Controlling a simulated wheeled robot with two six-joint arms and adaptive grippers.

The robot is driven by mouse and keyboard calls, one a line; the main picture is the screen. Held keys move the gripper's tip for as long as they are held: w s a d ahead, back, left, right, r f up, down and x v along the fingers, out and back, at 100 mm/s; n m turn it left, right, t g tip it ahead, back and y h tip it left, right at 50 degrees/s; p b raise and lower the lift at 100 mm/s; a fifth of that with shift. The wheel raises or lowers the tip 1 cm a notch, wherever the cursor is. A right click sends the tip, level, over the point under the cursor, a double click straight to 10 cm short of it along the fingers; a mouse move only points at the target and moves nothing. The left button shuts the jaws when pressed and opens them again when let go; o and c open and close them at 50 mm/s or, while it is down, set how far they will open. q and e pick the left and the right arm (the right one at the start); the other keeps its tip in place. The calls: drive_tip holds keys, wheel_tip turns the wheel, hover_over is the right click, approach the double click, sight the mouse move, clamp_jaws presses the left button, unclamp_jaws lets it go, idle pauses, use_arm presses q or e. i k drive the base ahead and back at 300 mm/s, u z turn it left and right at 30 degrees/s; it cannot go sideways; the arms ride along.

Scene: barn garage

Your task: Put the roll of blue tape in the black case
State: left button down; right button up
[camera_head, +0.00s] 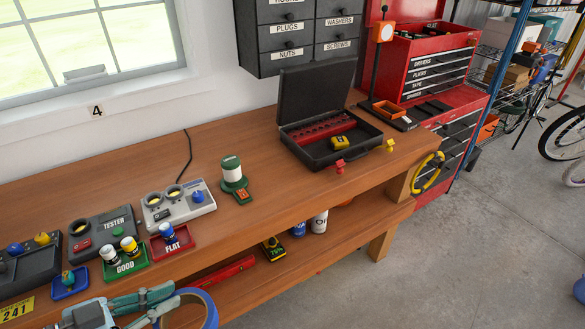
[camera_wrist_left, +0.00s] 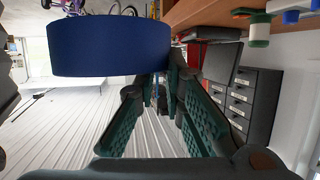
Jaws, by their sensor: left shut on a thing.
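My left gripper (camera_head: 174,296) is at the bottom left, in front of the bench edge. It is shut on the roll of blue tape (camera_head: 209,305), which is cut off by the frame bottom. In the left wrist view the blue tape (camera_wrist_left: 110,48) fills the upper left, its side facing the camera, at the fingertips (camera_wrist_left: 160,78). The black case (camera_head: 316,158) stands open on the far right part of the bench, lid (camera_head: 316,90) raised at the back. A yellow thing (camera_head: 341,143) and a red strip lie inside. My right gripper is not in view.
The wooden bench (camera_head: 270,204) carries a green-and-white beacon (camera_head: 232,172), testers, and small trays labelled GOOD (camera_head: 125,265) and FLAT (camera_head: 172,243). A red tool chest (camera_head: 430,55) stands behind right. The bench between beacon and case is clear.

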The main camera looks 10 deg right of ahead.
sight(357, 140)
drive_tip(key=u, duration=1)
drive_tip(key=k, duration=0.15)
drive_tip(key=z, duration=2.7)
drive_tip(key=i, duration=2.4)
drive_tip(key=u, duration=1.25)
drive_tip(key=i, duration=0.7)
drive_tip(key=u, duration=0.75)
